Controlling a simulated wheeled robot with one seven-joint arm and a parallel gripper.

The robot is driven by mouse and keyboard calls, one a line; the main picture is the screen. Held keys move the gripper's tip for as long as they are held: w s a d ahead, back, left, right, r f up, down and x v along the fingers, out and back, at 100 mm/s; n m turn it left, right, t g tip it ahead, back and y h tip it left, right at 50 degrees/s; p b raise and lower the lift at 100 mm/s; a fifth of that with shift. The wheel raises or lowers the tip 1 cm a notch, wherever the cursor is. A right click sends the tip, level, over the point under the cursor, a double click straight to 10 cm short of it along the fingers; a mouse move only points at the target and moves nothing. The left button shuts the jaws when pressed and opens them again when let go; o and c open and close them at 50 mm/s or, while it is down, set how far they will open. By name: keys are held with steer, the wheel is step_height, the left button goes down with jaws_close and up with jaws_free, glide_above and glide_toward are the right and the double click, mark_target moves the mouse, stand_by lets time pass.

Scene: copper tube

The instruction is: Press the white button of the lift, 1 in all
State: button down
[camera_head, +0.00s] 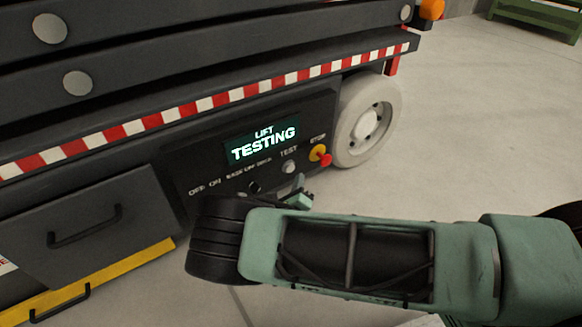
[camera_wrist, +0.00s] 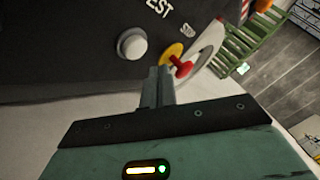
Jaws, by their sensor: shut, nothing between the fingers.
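The white button (camera_head: 289,167) sits on the dark control panel of the lift, under the word TEST. It also shows in the wrist view (camera_wrist: 132,44) as a round pale knob in a grey ring. My gripper (camera_head: 301,192) is in front of the panel, a little below the button in the head view. In the wrist view my gripper (camera_wrist: 157,73) is shut and empty, its tips below and to the right of the button, apart from it in the picture. The lift's display (camera_head: 262,143) is lit and reads LIFT TESTING.
A red stop knob (camera_head: 325,160) on a yellow base is just right of the button. A dark knob (camera_head: 254,187) is to its left. A pale wheel (camera_head: 368,120) stands right of the panel. Grey floor (camera_head: 470,130) is clear to the right.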

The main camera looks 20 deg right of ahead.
steer(key=s+p, duration=0.1)
steer(key=s+d, duration=0.1)
steer(key=s, duration=0.1)
steer(key=shift+s+p, duration=0.1)
steer(key=shift+p, duration=0.25)
steer(key=shift+d+r, duration=0.1)
steer(key=shift+r, duration=0.05)
stand_by(0.4)
steer(key=s+d+r+m+g+h+p, duration=0.2)
steer(key=s+r+m+g+h+p, duration=0.15)
steer(key=s+r+m+g, duration=1.1)
steer(key=s+a+r+m+g+y+p, duration=0.1)
steer(key=s+a+r+m+y+p, duration=0.2)
steer(key=s+r+m, duration=0.45)
steer(key=s+a+r+m+y+p, duration=0.15)
steer(key=s+r+m+y, duration=0.35)
steer(key=r, duration=0.5)
steer(key=s+a+r+m+g+y+p, duration=0.15)
steer(key=s+a+r+m+y, duration=0.3)
steer(key=r, duration=0.45)
step_height(320, 180, up, 37)
steer(key=d+m+p, duration=0.1)
steer(key=p, duration=3.7)
steer(key=shift+w+r, duration=0.2)
